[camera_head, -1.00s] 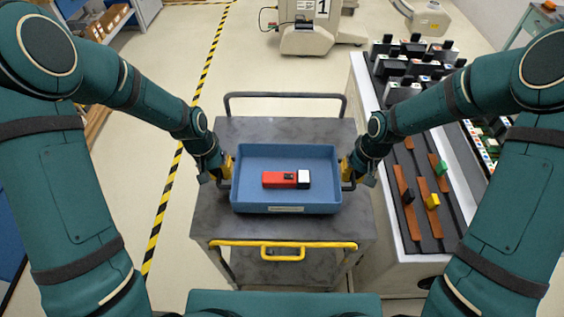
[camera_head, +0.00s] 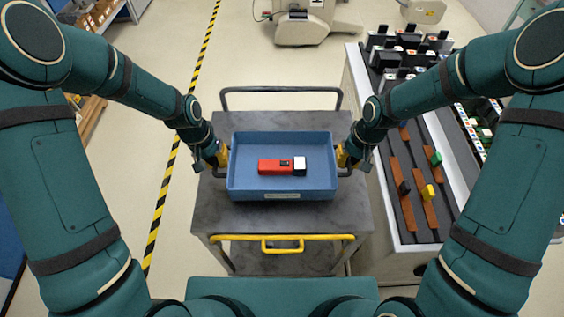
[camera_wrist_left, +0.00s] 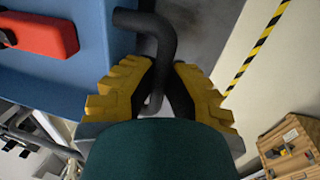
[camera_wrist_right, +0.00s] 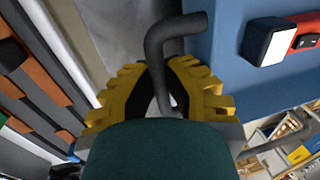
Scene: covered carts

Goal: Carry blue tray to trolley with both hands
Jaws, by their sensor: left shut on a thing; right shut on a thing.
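The blue tray (camera_head: 282,187) is over the grey top of the trolley (camera_head: 345,215); I cannot tell whether it touches it. A red block with a white end (camera_head: 275,166) lies in the tray. My left gripper (camera_head: 222,160) is shut on the tray's dark left handle (camera_wrist_left: 160,35), beside the blue wall (camera_wrist_left: 75,85). My right gripper (camera_head: 342,160) is shut on the tray's right handle (camera_wrist_right: 170,35). The tray looks level in the head view.
The trolley has a dark far rail (camera_head: 282,90) and a yellow near bar (camera_head: 283,238). A white-sided bench (camera_head: 372,130) with small parts stands close on the right. Yellow-black floor tape (camera_head: 160,210) runs along the left, with clear floor around it.

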